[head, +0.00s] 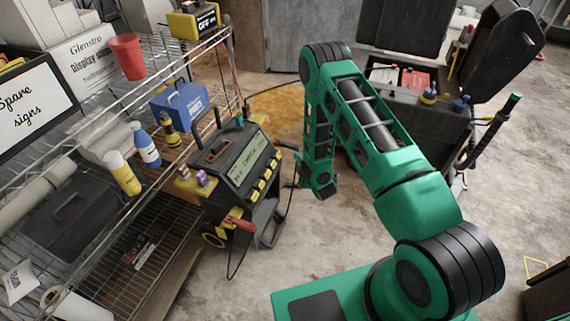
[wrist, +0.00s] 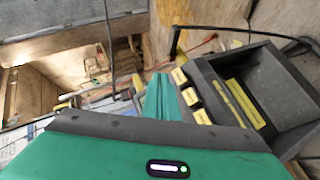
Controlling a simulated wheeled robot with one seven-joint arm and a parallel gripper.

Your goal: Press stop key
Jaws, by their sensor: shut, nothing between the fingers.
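A dark wheeled machine (head: 238,165) stands beside the shelving, with a pale display (head: 250,172) on its slanted front. Several yellow keys (head: 262,184) run in a row along the display's right edge. In the wrist view, several yellow keys (wrist: 190,96) show beside the dark panel housing (wrist: 262,85). Their labels are too small to read, so I cannot tell which is the stop key. My gripper (wrist: 158,82) is shut and empty, its green fingers just left of the keys. I cannot tell whether it touches one. In the head view my arm comes down right of the machine, and its fingertips are not clear.
Wire shelving (head: 150,95) on the left holds a red cup (head: 127,56), a blue box (head: 180,105), bottles (head: 146,145) and a yellow box (head: 193,23) reading "OFF". A cable hangs by the machine. A dark cart (head: 425,115) stands behind my arm. Concrete floor (head: 345,225) is open between them.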

